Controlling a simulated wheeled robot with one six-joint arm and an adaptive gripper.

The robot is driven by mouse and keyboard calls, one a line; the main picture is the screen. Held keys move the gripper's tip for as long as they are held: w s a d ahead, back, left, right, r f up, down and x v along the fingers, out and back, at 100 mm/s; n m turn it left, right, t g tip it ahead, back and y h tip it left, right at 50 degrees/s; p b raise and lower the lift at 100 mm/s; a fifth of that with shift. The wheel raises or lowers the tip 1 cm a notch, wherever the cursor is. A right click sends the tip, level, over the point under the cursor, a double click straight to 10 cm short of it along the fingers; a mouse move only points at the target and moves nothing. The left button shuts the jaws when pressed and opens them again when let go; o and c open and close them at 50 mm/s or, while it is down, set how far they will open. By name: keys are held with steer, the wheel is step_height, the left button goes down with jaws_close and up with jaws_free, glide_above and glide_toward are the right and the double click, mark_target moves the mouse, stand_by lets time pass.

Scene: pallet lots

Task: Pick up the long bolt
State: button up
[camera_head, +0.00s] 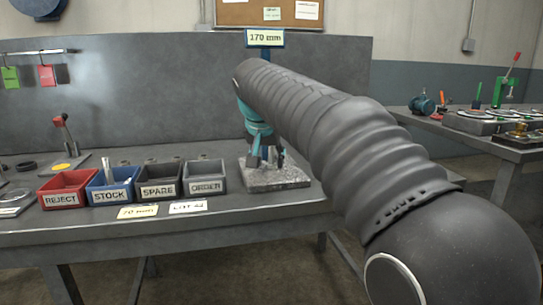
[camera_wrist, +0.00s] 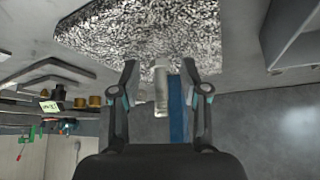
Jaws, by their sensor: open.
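My gripper (camera_head: 267,158) points down over a speckled grey block (camera_head: 277,181) on the bench, partly hidden by my arm in the head view. The wrist view shows my gripper (camera_wrist: 160,72) open, one finger on each side of a pale upright shaft (camera_wrist: 160,88), with gaps visible beside it. This shaft may be the long bolt, but its head and thread cannot be made out. A blue strip (camera_wrist: 178,110) stands close beside the shaft, between the fingers in the picture. The speckled block (camera_wrist: 125,30) also shows in the wrist view.
Red REJECT (camera_head: 62,200), blue STOCK (camera_head: 110,197), dark SPARE (camera_head: 158,191) and grey ORDER (camera_head: 206,186) bins stand left of the block. Pale pieces lie in STOCK. A "170 mm" sign (camera_head: 265,38) stands behind.

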mark_target(272, 154)
steer(key=w, duration=0.5)
steer(key=shift+w+d+f+p, duration=0.2)
steer(key=shift+d+f+p, duration=0.15)
steer(key=shift+f, duration=0.05)
steer(key=shift+w+f, duration=0.1)
steer(key=shift+f, duration=0.05)
jaws_close()
